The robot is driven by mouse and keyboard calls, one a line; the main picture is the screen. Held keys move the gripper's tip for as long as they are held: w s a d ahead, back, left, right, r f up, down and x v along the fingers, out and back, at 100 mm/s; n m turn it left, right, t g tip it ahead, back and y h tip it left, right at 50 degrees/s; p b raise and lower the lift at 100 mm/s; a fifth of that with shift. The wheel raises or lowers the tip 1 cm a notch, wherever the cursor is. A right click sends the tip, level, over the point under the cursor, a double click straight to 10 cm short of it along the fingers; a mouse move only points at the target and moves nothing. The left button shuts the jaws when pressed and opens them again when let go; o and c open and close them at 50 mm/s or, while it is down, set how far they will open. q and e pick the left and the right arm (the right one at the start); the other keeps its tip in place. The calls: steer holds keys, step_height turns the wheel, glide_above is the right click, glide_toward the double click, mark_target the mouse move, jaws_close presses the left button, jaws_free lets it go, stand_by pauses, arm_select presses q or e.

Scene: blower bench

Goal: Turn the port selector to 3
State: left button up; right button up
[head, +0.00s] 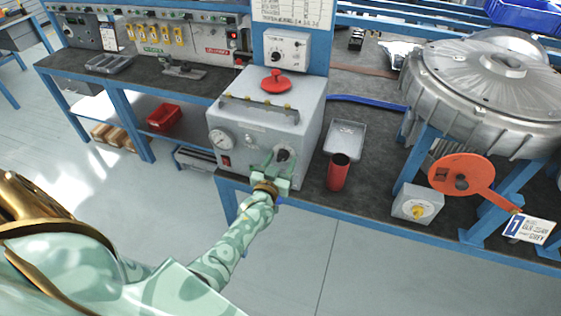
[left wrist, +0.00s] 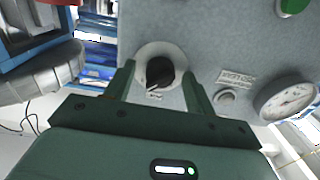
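A black knob (head: 281,154) on a pale round dial sits on the front of a grey box (head: 250,148), right of a gauge. It appears to be the port selector; its port numbers are not readable. In the left wrist view the knob (left wrist: 160,71) has a light pointer mark at its lower edge. My left gripper (head: 274,164) is at the box front. Its fingers (left wrist: 158,84) stand apart on either side of the knob, with visible gaps, and the gripper looks open. I cannot tell how deep the fingertips reach. My right gripper is not in view.
A pressure gauge (head: 221,139) is on the same box face, and a red handwheel (head: 276,81) is on top. A red cup (head: 338,172) and a grey tray (head: 345,139) stand just right of the box. A yellow-knobbed box (head: 417,204) is farther right.

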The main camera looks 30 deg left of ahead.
arm_select(q)
steer(key=p+v, duration=0.7)
steer(key=v, duration=0.9)
steer(key=shift+s+d, duration=0.1)
steer(key=shift+d, duration=0.05)
